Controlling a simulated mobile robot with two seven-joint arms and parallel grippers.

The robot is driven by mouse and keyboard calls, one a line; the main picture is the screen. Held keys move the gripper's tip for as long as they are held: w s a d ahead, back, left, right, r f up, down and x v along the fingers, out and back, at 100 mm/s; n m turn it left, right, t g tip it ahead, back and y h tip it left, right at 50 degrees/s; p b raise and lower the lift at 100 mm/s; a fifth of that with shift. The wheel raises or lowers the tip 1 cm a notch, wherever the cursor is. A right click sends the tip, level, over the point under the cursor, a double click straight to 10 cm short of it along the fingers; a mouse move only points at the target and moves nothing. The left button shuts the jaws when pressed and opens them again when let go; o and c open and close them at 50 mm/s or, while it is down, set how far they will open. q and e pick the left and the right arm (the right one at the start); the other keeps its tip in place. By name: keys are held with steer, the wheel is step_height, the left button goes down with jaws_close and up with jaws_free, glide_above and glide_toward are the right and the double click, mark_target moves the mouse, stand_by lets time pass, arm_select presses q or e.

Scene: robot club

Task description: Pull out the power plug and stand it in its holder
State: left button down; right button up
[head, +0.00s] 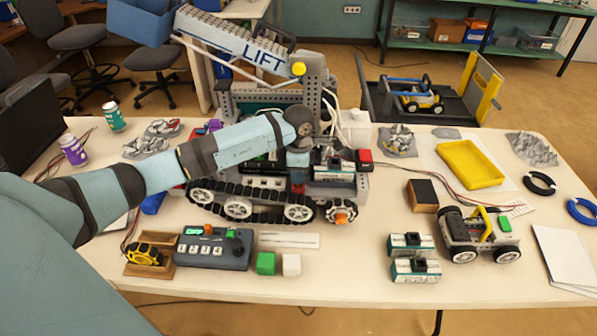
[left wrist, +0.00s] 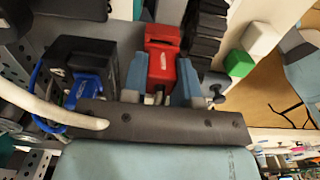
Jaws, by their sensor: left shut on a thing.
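My left gripper (head: 298,176) reaches down at the tracked lift robot (head: 240,190) in the middle of the table. In the left wrist view the left gripper (left wrist: 161,82) is shut on a red plug (left wrist: 162,52), with one grey-blue finger on each side. The red plug also shows below the gripper in the head view (head: 298,188). Whether it still sits in a socket is hidden. A blue plug (left wrist: 88,92) with a blue cable is beside it at a black block. I cannot tell which object is the plug's holder. My right gripper is not in view.
A control box (head: 213,250), a green cube (head: 266,263) and a white cube (head: 292,264) lie in front. A dark box (head: 422,195), battery-like blocks (head: 412,270) and a small wheeled vehicle (head: 480,235) stand to the right. The front middle edge is clear.

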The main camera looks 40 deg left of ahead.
arm_select(q)
steer(key=shift+f+b, duration=0.35)
stand_by(0.5)
steer(key=c, duration=0.8)
jaws_free()
steer(key=shift+r, duration=0.1)
steer(key=shift+r+p, duration=1.95)
steer(key=shift+r, duration=1.5)
